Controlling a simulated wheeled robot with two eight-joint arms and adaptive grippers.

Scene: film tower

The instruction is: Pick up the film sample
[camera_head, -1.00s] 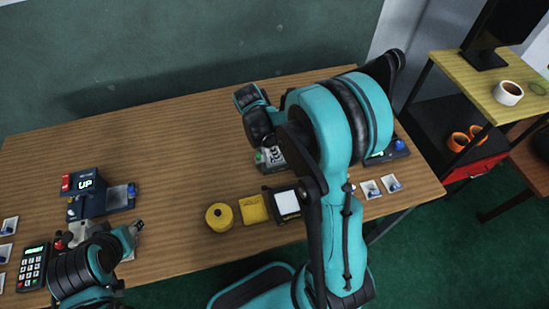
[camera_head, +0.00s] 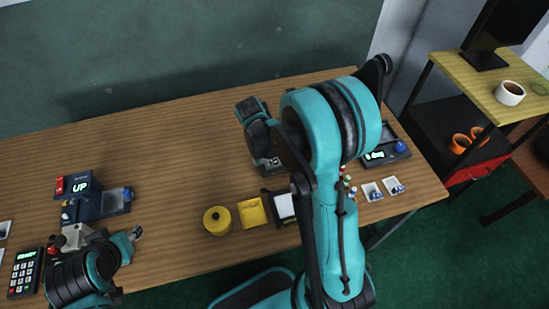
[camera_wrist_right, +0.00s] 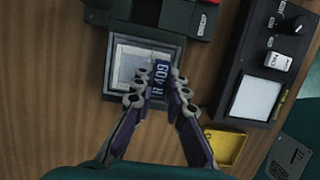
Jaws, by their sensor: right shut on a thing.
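The film sample (camera_wrist_right: 161,80) is a thin strip with a blue label reading "IR 409". My right gripper (camera_wrist_right: 158,88) is shut on it in the right wrist view. The strip is above or at a black-framed square with a pale panel (camera_wrist_right: 122,66); I cannot tell whether they touch. In the head view my right gripper (camera_head: 267,162) points down at the back middle of the table, and the sample cannot be made out there. My left gripper (camera_head: 136,233) is over the left part of the table, away from the sample; its jaws are too small to judge.
A black box with a white panel (camera_head: 285,205), a yellow tray (camera_head: 252,212) and a yellow round container (camera_head: 217,220) stand at the front middle. A blue device reading "UP" (camera_head: 108,200) stands left, a device with a green display (camera_head: 385,153) right. The table's back left is clear.

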